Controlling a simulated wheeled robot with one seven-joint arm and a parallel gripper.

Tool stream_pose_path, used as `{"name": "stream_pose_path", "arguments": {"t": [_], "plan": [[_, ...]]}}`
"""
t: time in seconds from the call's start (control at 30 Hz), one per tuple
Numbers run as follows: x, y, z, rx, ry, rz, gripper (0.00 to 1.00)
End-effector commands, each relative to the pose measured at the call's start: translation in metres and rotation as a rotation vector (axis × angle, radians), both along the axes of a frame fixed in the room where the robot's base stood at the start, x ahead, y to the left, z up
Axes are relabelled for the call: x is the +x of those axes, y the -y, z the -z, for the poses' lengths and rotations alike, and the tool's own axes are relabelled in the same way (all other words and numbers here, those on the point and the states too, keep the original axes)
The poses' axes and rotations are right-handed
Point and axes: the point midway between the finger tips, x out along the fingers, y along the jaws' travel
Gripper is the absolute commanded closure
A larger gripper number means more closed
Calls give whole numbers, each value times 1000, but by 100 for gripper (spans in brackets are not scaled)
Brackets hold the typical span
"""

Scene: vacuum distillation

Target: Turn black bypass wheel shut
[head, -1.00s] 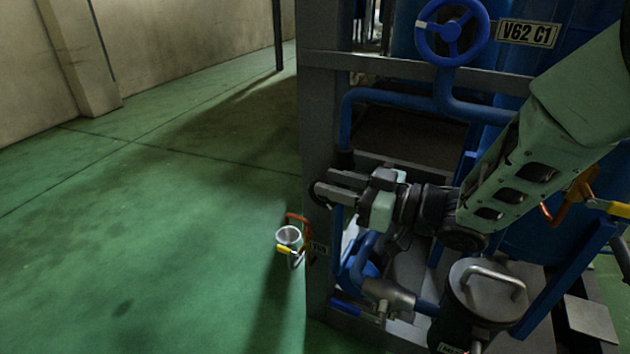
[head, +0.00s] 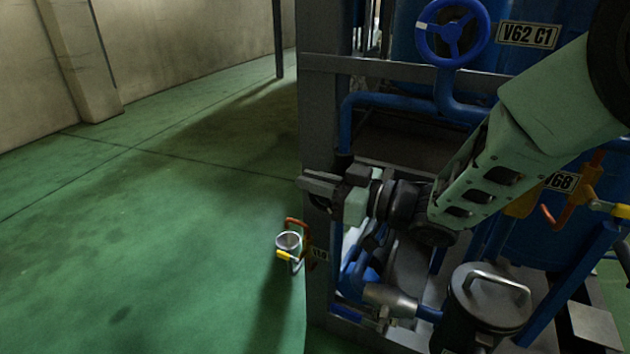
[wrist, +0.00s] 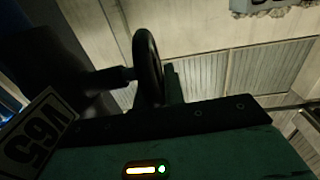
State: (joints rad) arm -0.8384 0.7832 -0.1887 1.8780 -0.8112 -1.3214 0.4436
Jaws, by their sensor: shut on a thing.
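The black bypass wheel (wrist: 148,62) shows edge-on in the wrist view as a dark ring on a stem, near a V65 plate (wrist: 37,138). My gripper (head: 318,182) is at the left post of the frame in the head view, pointing left. It is shut on the wheel's rim; one finger (wrist: 174,84) shows right beside the rim in the wrist view. In the head view the wheel is mostly hidden by the gripper. How far the wheel is turned cannot be told.
A blue wheel (head: 451,30) with a V62 C1 plate (head: 528,34) is above. A lidded metal vessel (head: 490,300) stands below my arm. A small cup-like fitting (head: 288,240) with red and yellow handles sticks out at the post (head: 322,110). The green floor (head: 150,240) at left is clear.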

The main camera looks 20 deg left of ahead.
Motion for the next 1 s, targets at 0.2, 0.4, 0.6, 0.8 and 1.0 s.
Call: {"name": "stream_pose_path", "arguments": {"t": [0.2,0.4,0.6,0.8,1.0], "plan": [[1,2,2,49,4,2,100],[1,6,4,168,12,2,100],[0,12,5,338,27,2,100],[0,17,3,511,40,2,100],[-1,22,2,657,53,2,100]]}}
